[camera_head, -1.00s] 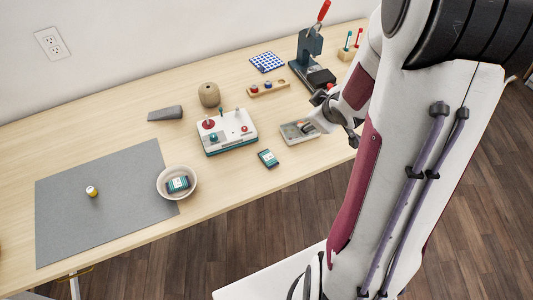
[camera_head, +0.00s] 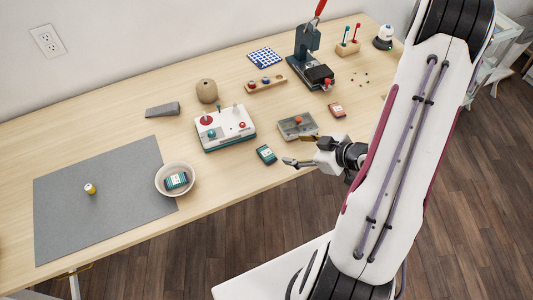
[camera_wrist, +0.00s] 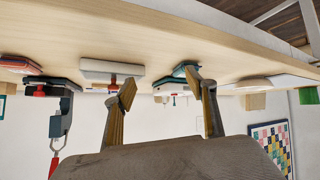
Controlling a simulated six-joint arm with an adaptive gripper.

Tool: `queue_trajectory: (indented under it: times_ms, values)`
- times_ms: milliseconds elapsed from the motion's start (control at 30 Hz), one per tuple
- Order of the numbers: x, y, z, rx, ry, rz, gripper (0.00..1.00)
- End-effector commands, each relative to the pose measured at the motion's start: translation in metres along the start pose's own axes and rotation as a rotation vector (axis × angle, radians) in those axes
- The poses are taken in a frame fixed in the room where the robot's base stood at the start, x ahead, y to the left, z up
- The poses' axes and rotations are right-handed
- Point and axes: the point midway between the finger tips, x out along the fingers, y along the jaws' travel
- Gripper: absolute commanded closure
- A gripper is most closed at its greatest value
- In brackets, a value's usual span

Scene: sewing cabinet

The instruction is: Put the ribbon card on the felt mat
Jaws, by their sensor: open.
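Flat cards that could be the ribbon card show in the head view; I cannot tell which it is. A teal card (camera_head: 266,154) lies on the table, another teal card (camera_head: 177,180) lies in the white bowl (camera_head: 160,189), and a red card (camera_head: 337,110) lies farther right. The grey felt mat (camera_head: 120,215) lies flat at the left with a small yellow spool (camera_head: 90,189) on it. My gripper (camera_head: 298,150) is open and empty, just right of the nearer teal card. In the wrist view its spread fingers (camera_wrist: 160,88) face a teal object (camera_wrist: 186,69) near the right finger.
A white-and-teal machine (camera_head: 226,128) stands behind the loose teal card. A grey tray (camera_head: 296,127) lies behind my gripper. The bowl stands at the mat's right edge. A press (camera_head: 308,55) stands at the back. Most of the mat is clear.

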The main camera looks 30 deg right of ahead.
Motion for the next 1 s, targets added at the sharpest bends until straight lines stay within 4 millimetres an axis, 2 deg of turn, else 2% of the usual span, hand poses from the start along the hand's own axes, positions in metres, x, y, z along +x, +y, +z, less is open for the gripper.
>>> queue_trajectory:
  times_ms: [200,400,1000]
  values:
    - [0.002,-0.024,0.007,0.064,0.134,-0.047,0.44]
    - [-0.001,-0.039,0.005,0.111,0.237,-0.07,0.44]
    - [-0.002,-0.044,0.003,0.127,0.279,-0.077,0.44]
